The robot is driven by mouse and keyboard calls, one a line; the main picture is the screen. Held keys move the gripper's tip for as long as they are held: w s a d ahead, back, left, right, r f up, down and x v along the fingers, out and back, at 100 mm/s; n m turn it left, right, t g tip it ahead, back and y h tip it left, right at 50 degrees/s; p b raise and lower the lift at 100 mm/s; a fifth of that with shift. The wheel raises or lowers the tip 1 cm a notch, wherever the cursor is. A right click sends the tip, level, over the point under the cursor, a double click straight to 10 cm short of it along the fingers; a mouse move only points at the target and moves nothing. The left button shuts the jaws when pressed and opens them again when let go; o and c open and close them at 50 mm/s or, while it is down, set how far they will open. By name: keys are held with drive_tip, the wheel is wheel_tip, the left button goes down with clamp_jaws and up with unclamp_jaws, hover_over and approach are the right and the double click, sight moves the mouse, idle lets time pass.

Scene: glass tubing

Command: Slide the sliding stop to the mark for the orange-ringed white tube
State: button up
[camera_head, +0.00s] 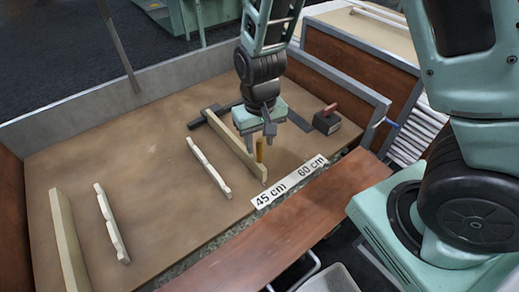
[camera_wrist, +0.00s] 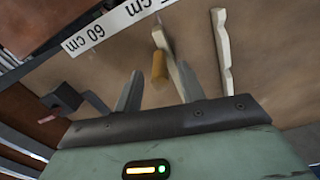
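The sliding stop is a long pale wooden bar (camera_head: 232,143) with an upright orange-brown peg (camera_head: 259,150) near its front end. That end lies beside the "45 cm" lettering of the white scale (camera_head: 290,181). The peg also shows in the wrist view (camera_wrist: 159,70). My gripper (camera_head: 259,140) is open over the peg, with its fingers (camera_wrist: 159,72) on either side and a gap at each. White tubes (camera_head: 408,143) lie stacked at the right; I cannot make out an orange ring on any. The "60 cm" lettering is on the scale's right part.
A dark block with a red handle (camera_head: 327,120) stands right of the stop. Two pale notched strips (camera_head: 208,166) (camera_head: 111,225) and a wooden fence (camera_head: 69,243) are to the left. The board between them is clear. A reddish wooden ledge (camera_head: 275,238) runs along the front.

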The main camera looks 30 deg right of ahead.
sight(260, 149)
drive_tip(key=shift+f, duration=1.65)
clamp_jaws()
drive_tip(key=w+d+b, duration=0.1)
drive_tip(key=w+d, duration=0.2)
drive_tip(key=d, duration=1.1)
drive_tip(key=shift+d+b, duration=0.3)
drive_tip(key=shift+d, duration=0.1)
unclamp_jaws()
wheel_tip(260, 149, up, 18)
drive_tip(key=p, duration=0.1)
drive_tip(key=shift+f, duration=0.25)
